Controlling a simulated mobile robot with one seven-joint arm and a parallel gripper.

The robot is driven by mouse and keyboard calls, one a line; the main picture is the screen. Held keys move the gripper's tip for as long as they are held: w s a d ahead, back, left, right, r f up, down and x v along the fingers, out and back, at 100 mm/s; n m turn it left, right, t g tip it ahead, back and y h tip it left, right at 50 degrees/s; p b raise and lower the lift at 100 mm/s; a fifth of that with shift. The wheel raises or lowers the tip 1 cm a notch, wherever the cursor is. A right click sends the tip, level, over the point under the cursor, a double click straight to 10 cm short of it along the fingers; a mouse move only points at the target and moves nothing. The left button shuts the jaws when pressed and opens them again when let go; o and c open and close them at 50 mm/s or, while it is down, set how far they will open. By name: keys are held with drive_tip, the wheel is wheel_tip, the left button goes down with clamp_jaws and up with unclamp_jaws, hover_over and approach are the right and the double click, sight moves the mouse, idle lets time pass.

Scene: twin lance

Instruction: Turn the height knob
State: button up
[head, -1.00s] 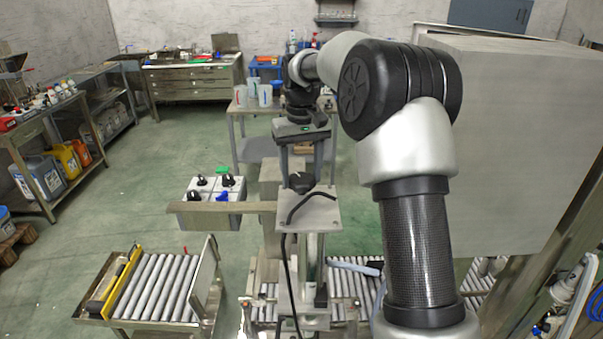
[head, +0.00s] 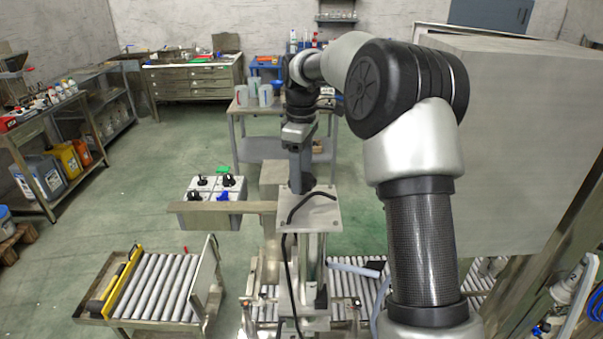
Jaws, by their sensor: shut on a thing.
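The height knob (head: 309,185) is black and sits on top of a grey metal plate (head: 322,216) on a post, in the middle of the head view. My gripper (head: 301,172) points straight down onto it and is shut on it. The gripper is seen edge-on, so the near finger hides most of the knob and the far finger is hidden. Only a little of the knob's dark edge shows beside the finger.
A black cable runs over the plate. Left of it is a grey box (head: 206,216) with several small knobs, behind a flat bar (head: 222,206). Roller conveyors (head: 160,287) lie below. A large grey cabinet (head: 530,140) stands right of my arm.

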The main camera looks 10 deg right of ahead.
drive_tip(key=shift+n, duration=1.7)
drive_tip(key=o, duration=1.1)
wheel_tip(320, 180, up, 18)
drive_tip(key=shift+f, duration=0.25)
